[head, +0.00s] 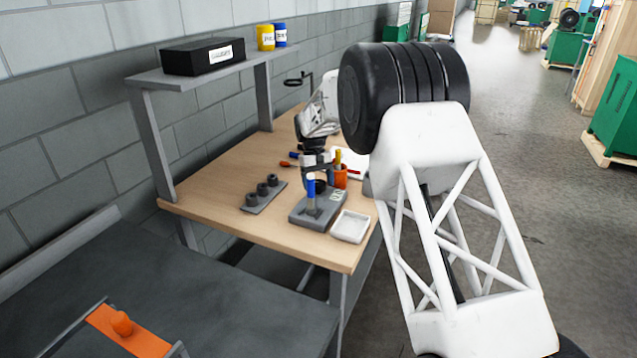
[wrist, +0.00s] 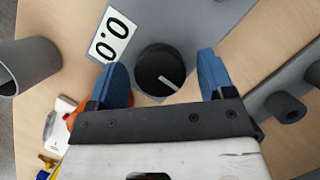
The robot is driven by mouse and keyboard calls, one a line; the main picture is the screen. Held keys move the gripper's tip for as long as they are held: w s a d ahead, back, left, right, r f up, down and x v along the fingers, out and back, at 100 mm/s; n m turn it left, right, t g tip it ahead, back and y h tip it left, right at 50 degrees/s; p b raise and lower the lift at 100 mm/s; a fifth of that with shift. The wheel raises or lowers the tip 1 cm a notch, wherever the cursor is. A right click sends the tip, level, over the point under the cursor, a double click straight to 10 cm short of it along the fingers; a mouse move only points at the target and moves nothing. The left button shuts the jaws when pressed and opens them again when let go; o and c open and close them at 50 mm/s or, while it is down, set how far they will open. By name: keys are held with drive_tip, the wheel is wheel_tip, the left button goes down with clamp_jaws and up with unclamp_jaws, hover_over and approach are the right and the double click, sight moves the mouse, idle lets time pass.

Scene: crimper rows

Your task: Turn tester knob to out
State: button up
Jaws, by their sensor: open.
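The tester is a grey block (head: 305,217) on the wooden bench in the head view. Its dark round knob (wrist: 152,66) is near the middle of the wrist view, with a white pointer line aimed toward the lower right there. A white readout (wrist: 112,34) showing 0.0 lies beside the knob. My gripper (wrist: 163,62) is open, its blue fingers on either side of the knob with a visible gap at each side. In the head view, my gripper (head: 316,176) is down over the tester and partly hides the knob. I cannot read any position marks around the knob.
A hollow grey cylinder (wrist: 28,64) stands near the left finger. A strip of grey cylinders (head: 262,192) lies left of the tester. A white tray (head: 350,227) is at the front right, and an orange cup (head: 341,178) with handles stands behind. A shelf (head: 205,68) overhangs the bench's back.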

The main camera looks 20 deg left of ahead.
drive_tip(key=shift+r, duration=0.15)
drive_tip(key=v, duration=0.7)
drive_tip(key=shift+w+r, duration=0.15)
drive_tip(key=shift+r, duration=0.1)
drive_tip(key=shift+a, duration=0.15)
idle(0.3)
